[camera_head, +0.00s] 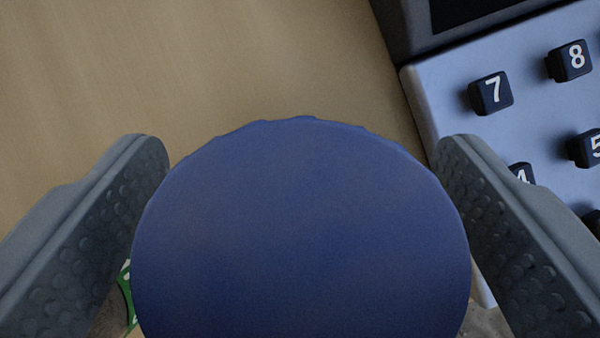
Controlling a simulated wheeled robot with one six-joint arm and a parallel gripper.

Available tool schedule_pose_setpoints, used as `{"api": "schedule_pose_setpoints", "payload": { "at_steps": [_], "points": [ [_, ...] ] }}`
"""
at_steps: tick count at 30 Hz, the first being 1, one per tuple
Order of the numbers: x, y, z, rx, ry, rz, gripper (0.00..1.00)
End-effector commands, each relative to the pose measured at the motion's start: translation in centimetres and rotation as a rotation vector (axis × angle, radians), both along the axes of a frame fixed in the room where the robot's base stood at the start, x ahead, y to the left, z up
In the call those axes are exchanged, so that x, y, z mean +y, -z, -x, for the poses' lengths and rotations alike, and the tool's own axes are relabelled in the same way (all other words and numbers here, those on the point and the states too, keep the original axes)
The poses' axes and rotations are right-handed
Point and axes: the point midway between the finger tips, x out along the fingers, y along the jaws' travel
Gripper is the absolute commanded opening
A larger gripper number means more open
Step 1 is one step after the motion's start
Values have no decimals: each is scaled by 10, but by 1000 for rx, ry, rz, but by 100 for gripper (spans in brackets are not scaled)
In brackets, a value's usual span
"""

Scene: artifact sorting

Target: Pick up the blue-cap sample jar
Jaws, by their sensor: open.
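The blue cap of the sample jar (302,230) fills the lower middle of the view, seen from above and very close. The jar's body is mostly hidden under the cap. My gripper (302,165) is open, with one grey padded finger on each side of the cap. The left finger's edge appears close to the cap's left side. The right finger appears close to the cap's right side. I cannot tell whether either finger touches it.
A light blue keypad device (445,95) with dark numbered keys stands at the right, close behind the right finger. A green item (126,290) shows partly behind the left finger. The wooden surface (200,60) at the upper left is clear.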

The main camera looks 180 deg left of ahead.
Motion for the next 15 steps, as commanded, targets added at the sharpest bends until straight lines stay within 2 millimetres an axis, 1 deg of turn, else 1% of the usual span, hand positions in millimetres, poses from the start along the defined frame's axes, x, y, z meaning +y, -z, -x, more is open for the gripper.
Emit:
{"api": "schedule_pose_setpoints", "payload": {
  "at_steps": [1, 5, 6, 8, 9, 15],
  "points": [
    [0, 0, 0, 0, 0, 0, 79],
    [0, 0, 0, 0, 0, 0, 54],
    [0, 0, 0, 0, 0, 0, 46],
    [0, 0, 0, 0, 0, 0, 34],
    [0, 0, 0, 0, 0, 0, 31],
    [0, 0, 0, 0, 0, 0, 30]
  ]
}}
